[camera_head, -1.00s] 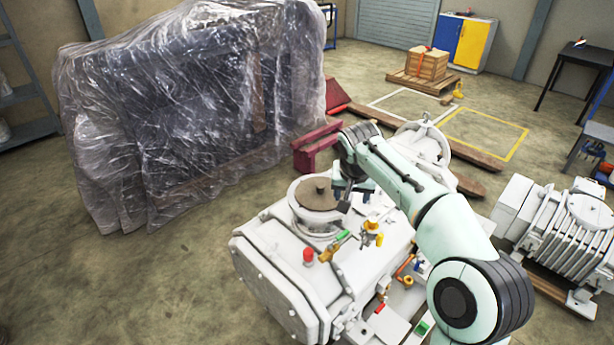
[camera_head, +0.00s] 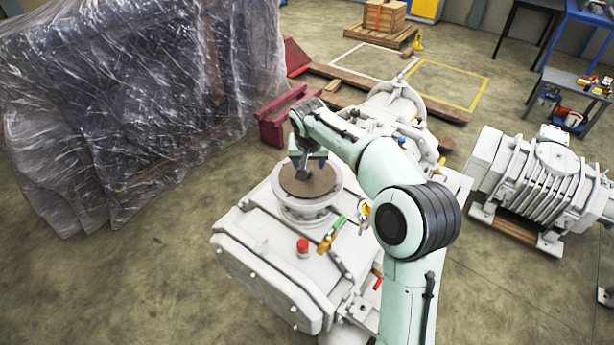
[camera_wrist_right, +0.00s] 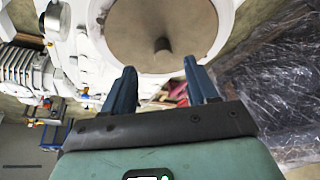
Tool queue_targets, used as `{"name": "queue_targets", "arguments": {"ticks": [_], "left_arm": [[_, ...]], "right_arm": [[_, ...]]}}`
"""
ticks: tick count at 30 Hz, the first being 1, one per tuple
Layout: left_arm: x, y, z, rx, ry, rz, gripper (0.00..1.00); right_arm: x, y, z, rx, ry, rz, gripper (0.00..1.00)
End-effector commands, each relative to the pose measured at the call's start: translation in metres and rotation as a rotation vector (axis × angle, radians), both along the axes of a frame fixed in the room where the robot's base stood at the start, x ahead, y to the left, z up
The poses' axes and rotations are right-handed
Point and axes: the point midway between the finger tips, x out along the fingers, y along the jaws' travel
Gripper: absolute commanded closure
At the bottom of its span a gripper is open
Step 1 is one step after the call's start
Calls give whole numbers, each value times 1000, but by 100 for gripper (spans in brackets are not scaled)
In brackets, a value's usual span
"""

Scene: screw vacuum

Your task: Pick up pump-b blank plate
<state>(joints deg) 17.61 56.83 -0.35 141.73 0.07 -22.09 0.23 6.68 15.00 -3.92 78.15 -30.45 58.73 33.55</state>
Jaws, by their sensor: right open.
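The blank plate (camera_head: 318,186) is a round brown disc with a small knob in its middle. It lies on the round white flange (camera_head: 298,211) on top of the white pump (camera_head: 245,235). My right gripper (camera_head: 309,172) is over the plate close to its knob, and the wrist partly covers the plate's far side. In the right wrist view the plate (camera_wrist_right: 160,22) is ahead of the open blue fingers (camera_wrist_right: 160,72), with the knob (camera_wrist_right: 162,47) roughly in line with the gap. The fingers look empty. My left gripper is not in view.
A red cap (camera_head: 303,245) and a yellow and green valve (camera_head: 328,240) stand up on the pump near the flange. A plastic-wrapped machine (camera_head: 110,110) stands at the left. A second grey pump (camera_head: 535,185) stands at the right. The floor at front left is clear.

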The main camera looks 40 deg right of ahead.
Motion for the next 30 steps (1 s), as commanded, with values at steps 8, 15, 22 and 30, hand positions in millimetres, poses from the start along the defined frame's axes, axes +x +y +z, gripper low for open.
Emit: {"name": "queue_targets", "arguments": {"ticks": [8,15,22,30], "left_arm": [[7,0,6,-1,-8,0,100],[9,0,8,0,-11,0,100],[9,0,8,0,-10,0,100],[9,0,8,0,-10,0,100]], "right_arm": [[12,-5,-26,1,3,-1,42],[20,-10,-49,1,0,-2,42],[20,-11,-50,0,0,-1,42],[21,-11,-49,-1,-5,0,100]]}}
